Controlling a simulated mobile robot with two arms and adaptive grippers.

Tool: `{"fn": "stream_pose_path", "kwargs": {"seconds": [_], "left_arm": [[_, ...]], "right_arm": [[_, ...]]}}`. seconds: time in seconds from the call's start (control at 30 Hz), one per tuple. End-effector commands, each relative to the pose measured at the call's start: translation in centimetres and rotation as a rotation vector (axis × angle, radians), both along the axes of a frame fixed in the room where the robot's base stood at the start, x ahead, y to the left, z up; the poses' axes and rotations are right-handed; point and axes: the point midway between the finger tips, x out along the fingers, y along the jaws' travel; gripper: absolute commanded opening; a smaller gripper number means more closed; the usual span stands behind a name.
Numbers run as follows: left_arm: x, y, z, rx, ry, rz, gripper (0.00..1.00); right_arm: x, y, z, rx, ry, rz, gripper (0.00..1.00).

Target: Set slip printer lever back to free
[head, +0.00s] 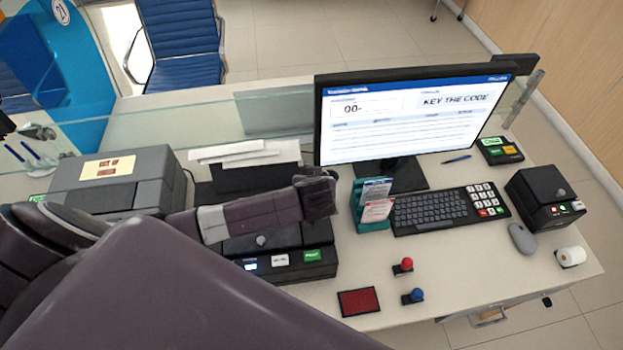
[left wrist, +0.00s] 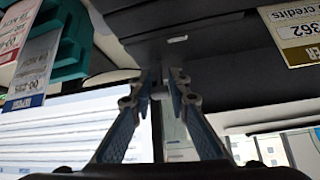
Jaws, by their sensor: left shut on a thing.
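The slip printer appears to be the black machine (head: 285,262) with blue, white and green buttons at the front left of the counter. My left arm crosses above it, and my left gripper (head: 318,197) is at its back right, beside the teal card holder (head: 372,210). In the left wrist view, the fingers of the left gripper (left wrist: 158,84) are closed on a small pale piece, seemingly the lever (left wrist: 158,95), against a dark body (left wrist: 190,45). The lever is hidden in the head view, so its setting cannot be told. My right gripper is out of view.
The monitor (head: 415,120) stands behind the keyboard (head: 432,210). A grey printer (head: 115,180) stands at left. Red (head: 404,265) and blue (head: 414,296) stamps and a red pad (head: 359,301) lie at the front. A mouse (head: 522,238) and black device (head: 546,197) are at right.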

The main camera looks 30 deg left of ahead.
Motion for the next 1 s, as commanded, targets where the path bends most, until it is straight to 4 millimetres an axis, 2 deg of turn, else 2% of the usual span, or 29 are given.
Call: {"fn": "stream_pose_path", "kwargs": {"seconds": [0.07,0.4,1.0], "left_arm": [[-0.4,-0.2,-0.6,0.023,-0.028,0.0,0.0],[-0.6,-0.3,-0.6,0.101,-0.125,-0.001,0.0],[-0.6,-0.3,-0.5,0.12,-0.15,-0.001,0.0]], "right_arm": [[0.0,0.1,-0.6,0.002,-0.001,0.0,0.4],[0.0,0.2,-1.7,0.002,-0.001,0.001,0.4],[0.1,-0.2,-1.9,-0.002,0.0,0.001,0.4]]}}
